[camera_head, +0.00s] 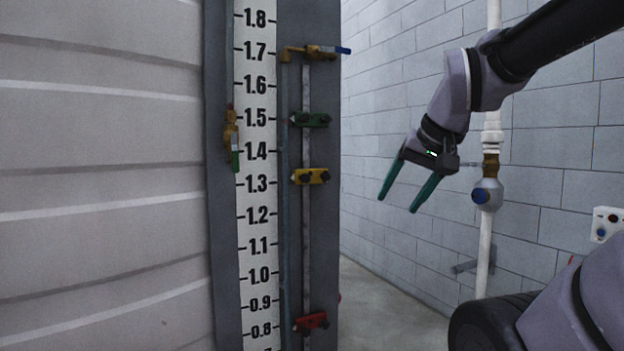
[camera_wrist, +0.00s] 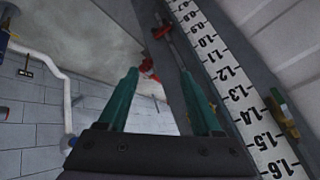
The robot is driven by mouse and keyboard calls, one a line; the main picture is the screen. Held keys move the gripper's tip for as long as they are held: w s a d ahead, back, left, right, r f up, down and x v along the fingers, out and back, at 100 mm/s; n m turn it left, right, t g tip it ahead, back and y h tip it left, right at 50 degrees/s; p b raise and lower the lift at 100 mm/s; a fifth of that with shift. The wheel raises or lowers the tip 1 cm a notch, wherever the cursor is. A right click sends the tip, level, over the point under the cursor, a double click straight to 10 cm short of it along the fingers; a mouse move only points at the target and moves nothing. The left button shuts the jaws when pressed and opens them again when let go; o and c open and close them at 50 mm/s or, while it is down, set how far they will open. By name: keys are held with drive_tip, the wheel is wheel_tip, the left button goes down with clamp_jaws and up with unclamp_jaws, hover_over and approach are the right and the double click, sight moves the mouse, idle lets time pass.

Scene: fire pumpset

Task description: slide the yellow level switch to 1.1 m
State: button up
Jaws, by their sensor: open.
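The yellow level switch (camera_head: 310,177) is clamped on a thin vertical rail (camera_head: 306,240) beside the white scale (camera_head: 257,200). It sits just above the 1.3 mark. A green switch (camera_head: 311,119) is above it near 1.5, and a red switch (camera_head: 311,323) is below it near 0.8. My gripper (camera_head: 395,202) is open and empty, to the right of the rail and a little below the yellow switch's height in the picture. In the wrist view my gripper (camera_wrist: 165,98) has its fingers apart with nothing between them.
A brass valve with a blue handle (camera_head: 318,52) is at the rail's top. Another valve with a green handle (camera_head: 232,138) is left of the scale. A white pipe (camera_head: 485,240) with a blue-knobbed valve stands behind my arm. Open room lies between gripper and rail.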

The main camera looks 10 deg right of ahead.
drive_tip(key=w+d+m+t+h, duration=0.1)
drive_tip(key=w+t, duration=0.1)
drive_tip(key=w, duration=0.8)
drive_tip(key=t+y, duration=0.6)
drive_tip(key=t, duration=0.1)
approach(307, 178)
drive_tip(key=shift+n, duration=0.3)
drive_tip(key=x, duration=1.1)
clamp_jaws()
